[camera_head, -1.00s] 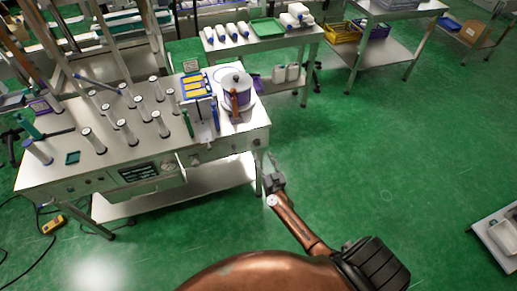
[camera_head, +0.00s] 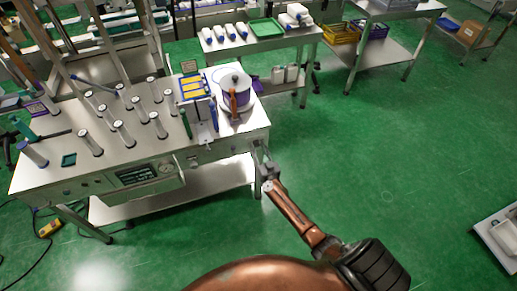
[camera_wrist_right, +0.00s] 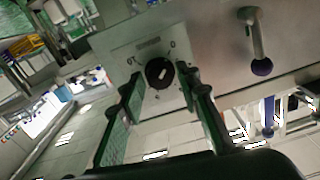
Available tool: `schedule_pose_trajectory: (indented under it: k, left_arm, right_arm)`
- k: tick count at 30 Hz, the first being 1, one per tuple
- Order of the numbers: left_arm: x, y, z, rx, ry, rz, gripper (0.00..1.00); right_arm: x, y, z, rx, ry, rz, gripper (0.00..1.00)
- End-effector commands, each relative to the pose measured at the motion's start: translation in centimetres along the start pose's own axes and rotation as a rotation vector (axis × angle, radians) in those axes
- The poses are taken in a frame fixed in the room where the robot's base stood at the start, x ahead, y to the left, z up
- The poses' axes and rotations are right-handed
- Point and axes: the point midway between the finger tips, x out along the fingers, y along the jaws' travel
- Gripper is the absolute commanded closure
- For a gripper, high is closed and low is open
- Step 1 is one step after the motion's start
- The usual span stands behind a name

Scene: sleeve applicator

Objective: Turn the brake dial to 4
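The dial (camera_wrist_right: 160,73), a round black knob with a pale mark across it, sits on a light metal plate in the right wrist view. In the head view my right gripper (camera_head: 265,160) is at the right end of the steel workbench (camera_head: 225,148); the dial is not discernible there. My left gripper is out of view.
A metal handle with a dark purple ball end (camera_wrist_right: 261,66) sticks out to the right of the dial. A purple-and-white pot (camera_head: 235,92) and several upright cylinders stand on the bench.

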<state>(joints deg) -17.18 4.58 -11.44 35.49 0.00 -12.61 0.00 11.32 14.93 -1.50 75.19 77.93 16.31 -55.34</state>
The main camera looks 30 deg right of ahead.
Motion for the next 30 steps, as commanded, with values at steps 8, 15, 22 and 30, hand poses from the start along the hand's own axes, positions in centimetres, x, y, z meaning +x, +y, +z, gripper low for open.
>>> schedule_pose_trajectory:
  k: [8,15,22,30]
  left_arm:
    - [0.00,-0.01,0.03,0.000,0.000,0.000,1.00]
    - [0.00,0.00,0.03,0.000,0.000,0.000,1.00]
    - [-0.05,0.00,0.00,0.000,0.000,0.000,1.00]
    - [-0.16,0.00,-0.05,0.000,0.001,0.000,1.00]
  right_arm:
    - [-0.03,0.03,0.02,0.000,0.000,0.000,0.90]
    - [-0.04,0.04,0.03,0.001,0.000,0.001,1.00]
    - [-0.04,0.02,0.03,0.045,0.000,0.000,1.00]
    - [-0.05,0.00,0.06,0.218,-0.001,0.001,1.00]
